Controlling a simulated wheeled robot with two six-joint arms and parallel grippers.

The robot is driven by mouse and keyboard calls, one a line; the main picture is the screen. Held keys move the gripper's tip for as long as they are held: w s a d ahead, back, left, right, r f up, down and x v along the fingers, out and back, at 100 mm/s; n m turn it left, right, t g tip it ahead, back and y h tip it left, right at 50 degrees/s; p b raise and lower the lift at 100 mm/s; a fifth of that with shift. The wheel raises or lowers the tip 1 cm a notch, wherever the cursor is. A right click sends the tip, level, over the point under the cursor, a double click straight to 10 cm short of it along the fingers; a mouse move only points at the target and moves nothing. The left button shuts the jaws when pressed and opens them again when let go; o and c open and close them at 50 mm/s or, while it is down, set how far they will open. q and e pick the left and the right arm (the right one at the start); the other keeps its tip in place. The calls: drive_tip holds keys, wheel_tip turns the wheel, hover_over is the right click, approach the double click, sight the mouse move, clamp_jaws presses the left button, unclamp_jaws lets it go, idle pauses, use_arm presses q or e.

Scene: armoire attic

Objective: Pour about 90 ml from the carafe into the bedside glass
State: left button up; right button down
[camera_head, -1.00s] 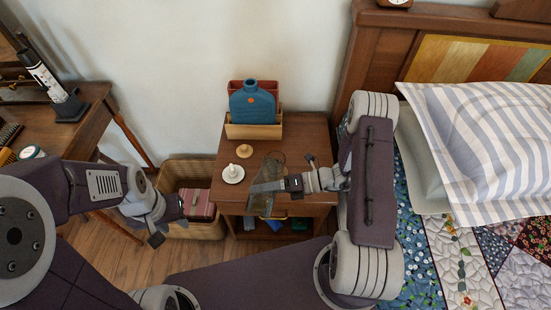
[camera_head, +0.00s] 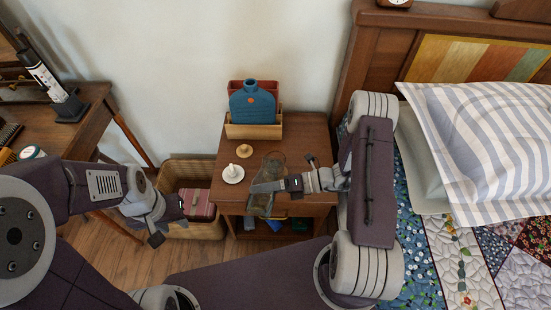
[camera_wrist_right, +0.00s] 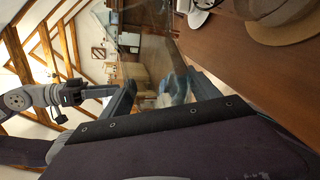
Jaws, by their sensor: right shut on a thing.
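My right gripper (camera_head: 268,187) is shut on the see-through carafe (camera_head: 273,165) above the front of the nightstand (camera_head: 312,150). The carafe looks tilted, its lower part over the nightstand's front edge; its water level cannot be made out. In the right wrist view, clear glass (camera_wrist_right: 165,88) shows between the fingers. I cannot tell the bedside glass apart from the carafe in either view. My left gripper (camera_head: 170,226) hangs empty, left of the nightstand over the basket; its fingers look apart.
A white dish with a small knob (camera_head: 232,173) and a round wooden piece (camera_head: 244,151) lie left of the carafe. A blue bottle (camera_head: 252,103) stands in a wooden holder (camera_head: 253,131) behind. A wicker basket (camera_head: 205,231) is left; the bed (camera_head: 480,160) is right.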

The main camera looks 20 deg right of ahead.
drive_tip(key=shift+w+f+n, duration=0.1)
drive_tip(key=shift+f+n, duration=0.05)
drive_tip(key=shift+n, duration=0.15)
drive_tip(key=shift+w+d+r+n+t+h+p, duration=0.3)
drive_tip(key=shift+w+r+n+t+h+p, duration=0.15)
drive_tip(key=shift+n+h+p, duration=0.4)
drive_tip(key=shift+f+n+t, duration=0.1)
drive_tip(key=shift+n+t, duration=0.15)
drive_tip(key=shift+n, duration=0.2)
drive_tip(key=shift+s+n+t+h+b, duration=0.1)
drive_tip(key=shift+n+t+h+b, duration=0.25)
drive_tip(key=shift+n+t+b, duration=0.25)
drive_tip(key=n+t+b, duration=0.1)
drive_tip(key=b, duration=0.1)
drive_tip(key=f+n+h+b, duration=0.1)
drive_tip(key=n+b, duration=0.1)
drive_tip(key=shift+a+t+b, duration=0.1)
drive_tip(key=shift+t+b, duration=0.3)
drive_tip(key=shift+r+p, duration=0.45)
drive_tip(key=shift+p, duration=0.1)
drive_tip(key=shift+f+n+t, duration=0.2)
drive_tip(key=shift+n+t, duration=0.2)
